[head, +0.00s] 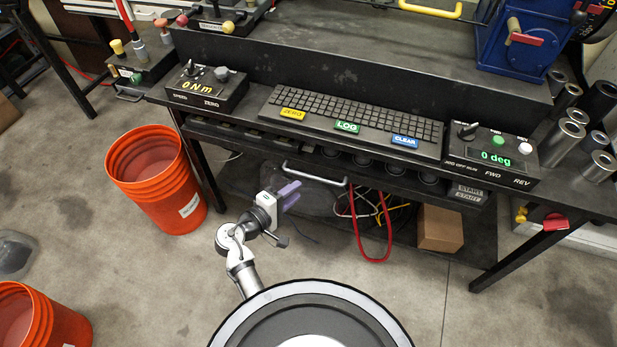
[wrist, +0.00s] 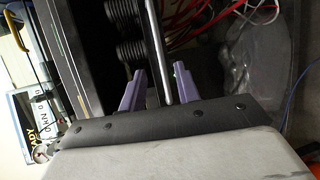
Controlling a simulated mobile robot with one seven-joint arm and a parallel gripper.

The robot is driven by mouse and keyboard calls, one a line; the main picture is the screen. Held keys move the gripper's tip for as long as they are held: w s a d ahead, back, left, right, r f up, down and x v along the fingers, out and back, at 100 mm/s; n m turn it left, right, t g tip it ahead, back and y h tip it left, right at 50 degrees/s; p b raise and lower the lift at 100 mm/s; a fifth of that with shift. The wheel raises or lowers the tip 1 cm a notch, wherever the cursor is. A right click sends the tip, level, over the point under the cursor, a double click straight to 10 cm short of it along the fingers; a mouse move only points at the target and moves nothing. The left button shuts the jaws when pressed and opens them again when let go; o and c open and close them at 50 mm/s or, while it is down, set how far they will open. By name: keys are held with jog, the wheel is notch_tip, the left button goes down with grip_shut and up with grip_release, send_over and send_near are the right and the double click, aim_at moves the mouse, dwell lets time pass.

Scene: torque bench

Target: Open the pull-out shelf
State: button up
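The pull-out shelf (head: 385,184) is a dark tray under the bench top, with a pale metal bar handle (head: 318,178) on its front. My gripper (head: 292,190) is beside the left end of the handle in the head view. In the wrist view the purple fingers of my gripper (wrist: 160,80) are apart, and the handle bar (wrist: 158,45) runs between them with a gap on each side. The fingers are not closed on the bar. Whether the bar is at fingertip depth is hard to tell.
A red cable loop (head: 358,225) and a cardboard box (head: 440,228) are below the shelf. An orange bucket (head: 158,175) stands left of the bench leg. A keyboard (head: 350,120) and control boxes lie on the bench top. The floor in front is mostly clear.

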aim_at(312, 178)
jog(key=p+x, duration=0.1)
jog(key=x, duration=0.6)
jog(key=shift+w+d, duration=0.15)
jog(key=shift+w, duration=0.1)
jog(key=shift+c, duration=0.4)
grip_shut()
